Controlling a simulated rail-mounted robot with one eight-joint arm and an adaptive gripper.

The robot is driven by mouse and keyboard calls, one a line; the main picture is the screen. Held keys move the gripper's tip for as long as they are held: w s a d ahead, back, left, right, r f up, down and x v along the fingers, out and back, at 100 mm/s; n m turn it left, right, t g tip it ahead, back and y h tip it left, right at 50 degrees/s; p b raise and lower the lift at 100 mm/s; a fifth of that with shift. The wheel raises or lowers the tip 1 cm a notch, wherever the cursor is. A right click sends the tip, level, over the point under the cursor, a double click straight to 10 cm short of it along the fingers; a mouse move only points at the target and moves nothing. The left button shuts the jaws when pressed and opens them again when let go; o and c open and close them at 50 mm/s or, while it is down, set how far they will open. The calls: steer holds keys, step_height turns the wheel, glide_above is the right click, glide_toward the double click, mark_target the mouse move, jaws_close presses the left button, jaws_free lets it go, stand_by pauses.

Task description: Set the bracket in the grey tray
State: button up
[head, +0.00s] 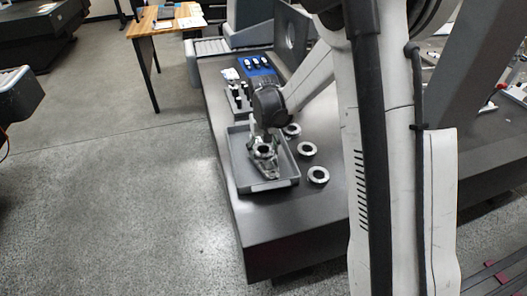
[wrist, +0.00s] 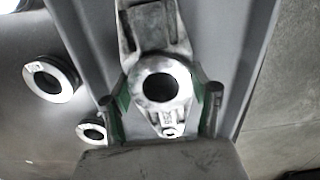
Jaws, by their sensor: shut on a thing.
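The bracket (head: 265,154) is a metallic casting with a round bored boss. In the wrist view the bracket (wrist: 163,82) shows its dark bore, with an arm reaching to the top edge and a small lug at the lower end. The grey tray (head: 291,183) lies on the dark table, and its floor (wrist: 85,30) shows around the bracket in the wrist view. My gripper (head: 262,140) is over the tray, its fingers (wrist: 162,108) shut on either side of the boss. I cannot tell whether the bracket touches the tray floor.
Several metal rings (head: 307,149) stand on the dark granite table (head: 212,85) right of the tray. One ring (wrist: 52,79) shows at left in the wrist view. A blue tray (head: 256,65) with small parts stands further back. The table edge is close to the tray's left side.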

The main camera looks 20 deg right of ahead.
steer(key=shift+f, duration=0.1)
steer(key=o, duration=1.7)
steer(key=shift+c, duration=0.2)
steer(key=s+r+t+p, duration=0.1)
steer(key=s+r, duration=0.2)
steer(key=r, duration=0.6)
steer(key=s+r+p, duration=0.1)
steer(key=s+r, duration=0.2)
steer(key=r, duration=0.7)
steer(key=s+r+t, duration=0.2)
steer(key=s+t, duration=0.1)
steer(key=s, duration=0.8)
steer(key=s+r+t, duration=0.2)
steer(key=s+t, duration=0.1)
steer(key=s, duration=0.7)
steer(key=shift+s, duration=0.4)
steer(key=shift+r, duration=0.1)
